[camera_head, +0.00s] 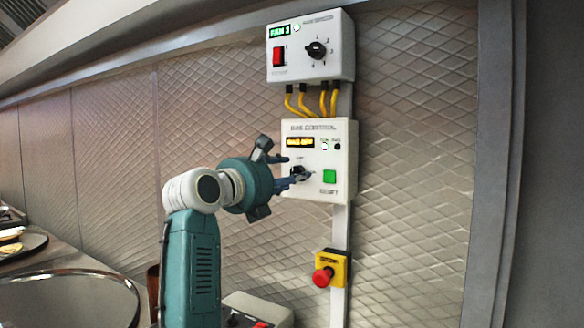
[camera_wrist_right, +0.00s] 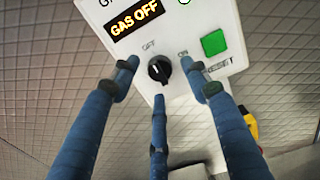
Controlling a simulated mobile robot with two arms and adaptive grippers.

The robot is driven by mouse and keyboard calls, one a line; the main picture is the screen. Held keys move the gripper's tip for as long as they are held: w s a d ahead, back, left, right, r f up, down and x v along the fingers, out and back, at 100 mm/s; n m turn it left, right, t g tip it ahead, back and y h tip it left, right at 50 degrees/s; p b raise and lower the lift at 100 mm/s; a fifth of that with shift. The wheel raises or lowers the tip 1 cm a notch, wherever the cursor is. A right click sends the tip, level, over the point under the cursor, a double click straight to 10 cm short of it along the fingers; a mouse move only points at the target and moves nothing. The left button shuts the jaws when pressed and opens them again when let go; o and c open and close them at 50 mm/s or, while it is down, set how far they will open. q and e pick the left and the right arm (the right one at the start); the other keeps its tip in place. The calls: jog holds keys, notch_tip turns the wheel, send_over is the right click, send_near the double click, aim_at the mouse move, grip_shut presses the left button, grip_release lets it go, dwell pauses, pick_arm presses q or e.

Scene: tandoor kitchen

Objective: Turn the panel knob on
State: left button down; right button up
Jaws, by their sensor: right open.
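The gas control panel (camera_head: 319,190) is a white box on the quilted metal wall in the head view, with an amber display (camera_head: 300,142). In the right wrist view the display (camera_wrist_right: 136,18) reads GAS OFF. The black panel knob (camera_wrist_right: 159,69) has a white mark and sits between the OFF and ON labels. My right gripper (camera_head: 291,170) is at the panel front, by the knob (camera_head: 299,173). In the right wrist view its three blue fingers (camera_wrist_right: 160,90) are spread around the knob, open, with gaps visible beside it. My left gripper is out of view.
A green reset button (camera_wrist_right: 214,43) is right of the knob, close to one finger. A fan panel (camera_head: 343,60) with a red switch and dial is above, joined by yellow cables (camera_head: 289,103). A red emergency button (camera_head: 322,277) is below. A counter with a large metal bowl (camera_head: 70,300) is lower left.

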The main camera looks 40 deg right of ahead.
jog(key=shift+x, duration=0.9)
jog(key=shift+c, duration=0.5)
jog(key=c, duration=1.1)
jog(key=shift+o, duration=0.2)
jog(key=m+b, duration=0.6)
jog(key=m, duration=1.1)
jog(key=shift+m+b, duration=0.35)
jog(key=shift+m, duration=0.05)
